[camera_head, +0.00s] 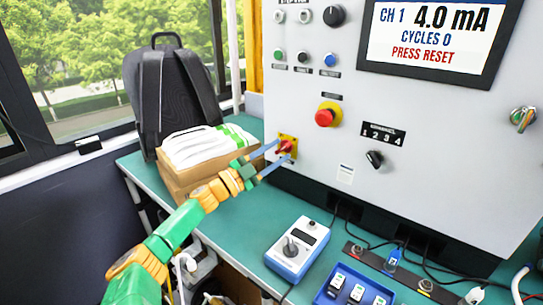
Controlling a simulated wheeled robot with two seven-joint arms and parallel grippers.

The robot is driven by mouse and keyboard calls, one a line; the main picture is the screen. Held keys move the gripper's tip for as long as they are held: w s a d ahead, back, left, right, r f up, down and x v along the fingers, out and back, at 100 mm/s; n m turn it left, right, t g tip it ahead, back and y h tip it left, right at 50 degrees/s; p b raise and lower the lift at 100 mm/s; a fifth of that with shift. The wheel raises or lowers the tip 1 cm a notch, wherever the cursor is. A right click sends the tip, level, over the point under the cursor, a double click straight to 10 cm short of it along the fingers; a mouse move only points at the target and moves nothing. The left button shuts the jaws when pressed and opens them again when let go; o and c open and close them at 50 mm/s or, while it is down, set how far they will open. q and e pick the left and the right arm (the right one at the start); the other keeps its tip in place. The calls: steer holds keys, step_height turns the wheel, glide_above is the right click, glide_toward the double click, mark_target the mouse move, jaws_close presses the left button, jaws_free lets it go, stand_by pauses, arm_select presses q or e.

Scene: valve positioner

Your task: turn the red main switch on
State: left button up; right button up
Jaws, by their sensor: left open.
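The red main switch (284,147) sits on a yellow plate low on the left side of the pale panel. My left gripper (279,150) reaches it from the lower left, with its blue fingers apart on either side of the red handle. I cannot tell whether the fingers touch the handle. The fingertips hide part of the yellow plate. The exact angle of the handle is hard to read at this size. My right gripper is not in view.
A red emergency button (325,116) on a yellow base is up and right of the switch. A screen (436,33) reads "CH 1 4.0 mA, CYCLES 0, PRESS RESET". A backpack (172,92) and a cardboard box (190,178) stand left. A blue-white device (297,250) lies on the green bench.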

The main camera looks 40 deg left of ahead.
arm_select(q)
steer(key=v, duration=0.6)
steer(key=shift+s, duration=0.4)
steer(key=shift+a+f, duration=0.15)
steer(key=shift+f, duration=0.1)
